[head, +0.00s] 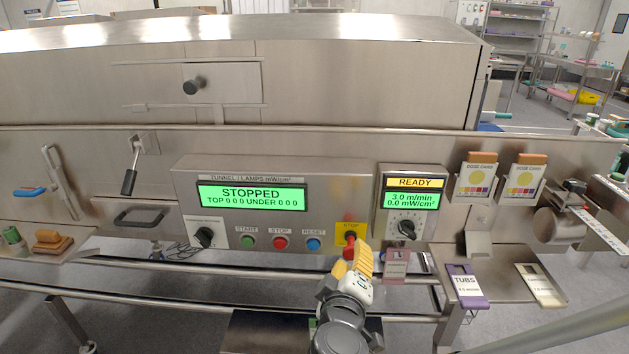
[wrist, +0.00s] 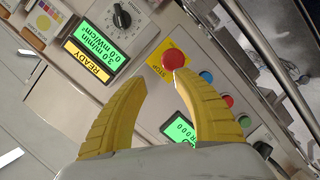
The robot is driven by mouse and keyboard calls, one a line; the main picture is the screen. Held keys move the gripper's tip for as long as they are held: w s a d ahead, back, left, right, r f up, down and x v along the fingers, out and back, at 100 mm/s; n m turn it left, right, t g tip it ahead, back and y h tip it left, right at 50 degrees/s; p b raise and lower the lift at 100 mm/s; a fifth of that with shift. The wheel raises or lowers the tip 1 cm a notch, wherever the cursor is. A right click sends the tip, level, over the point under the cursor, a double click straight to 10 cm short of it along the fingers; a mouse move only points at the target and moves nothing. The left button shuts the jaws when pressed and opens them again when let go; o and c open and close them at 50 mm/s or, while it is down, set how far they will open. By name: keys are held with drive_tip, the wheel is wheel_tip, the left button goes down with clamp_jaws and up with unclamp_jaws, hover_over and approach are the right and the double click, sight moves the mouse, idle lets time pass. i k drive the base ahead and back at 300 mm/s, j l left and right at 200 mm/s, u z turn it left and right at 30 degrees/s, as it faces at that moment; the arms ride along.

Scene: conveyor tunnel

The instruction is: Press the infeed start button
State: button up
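The green START button (head: 248,242) is at the left end of a row on the tunnel control panel (head: 330,222). The red STOP button (head: 280,242) and blue RESET button (head: 313,243) are to its right. The green button also shows in the wrist view (wrist: 244,121), right of my fingers. My gripper (head: 357,252) is in front of the red mushroom stop on its yellow STOP plate (head: 351,228), right of the row. In the wrist view my gripper (wrist: 161,80) has its yellow fingers apart with nothing held. I cannot tell whether it touches the mushroom stop.
The green display (head: 252,197) reads STOPPED. A second display (head: 411,200) reads READY, with a black dial (head: 406,229) below. A black selector knob (head: 204,237) is left of START. Metal rails (head: 200,270) run below the panel. Card holders (head: 475,180) hang at right.

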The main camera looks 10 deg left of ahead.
sight(246, 241)
drive_tip(key=u, duration=1.05)
